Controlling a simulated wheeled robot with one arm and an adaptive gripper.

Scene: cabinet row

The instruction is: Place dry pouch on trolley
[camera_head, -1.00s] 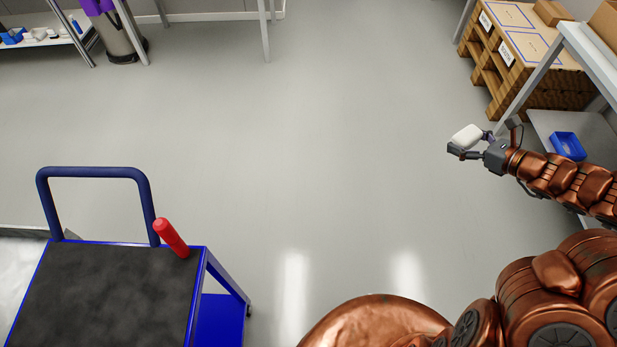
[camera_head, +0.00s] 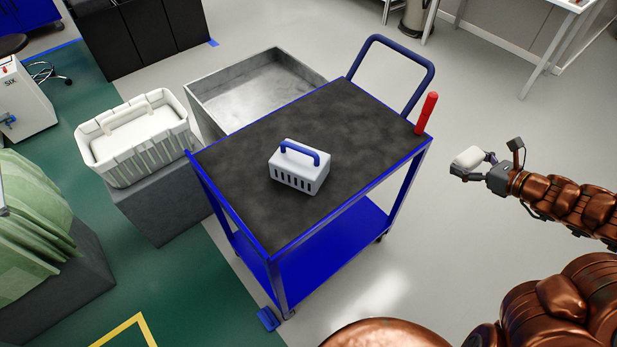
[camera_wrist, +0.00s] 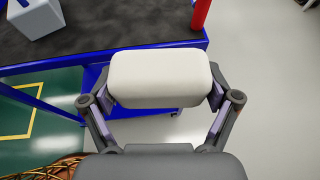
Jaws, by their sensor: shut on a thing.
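The dry pouch (camera_head: 467,157) is a small white rounded block. My gripper (camera_head: 470,166) is shut on it and holds it in the air to the right of the trolley, apart from it. In the wrist view the pouch (camera_wrist: 160,78) sits between the two fingers. The trolley (camera_head: 255,137) has a black top, blue frame, a lower blue shelf and a dark blue push handle. Its near edge also shows in the wrist view (camera_wrist: 90,62), beyond the pouch.
A grey slotted box with a blue handle (camera_head: 299,172) stands on the trolley top. A red upright cylinder (camera_head: 427,112) is at its right corner by the handle. A grey open bin (camera_head: 205,92) and a white crate (camera_head: 180,137) stand left of the trolley. Much of the top is bare.

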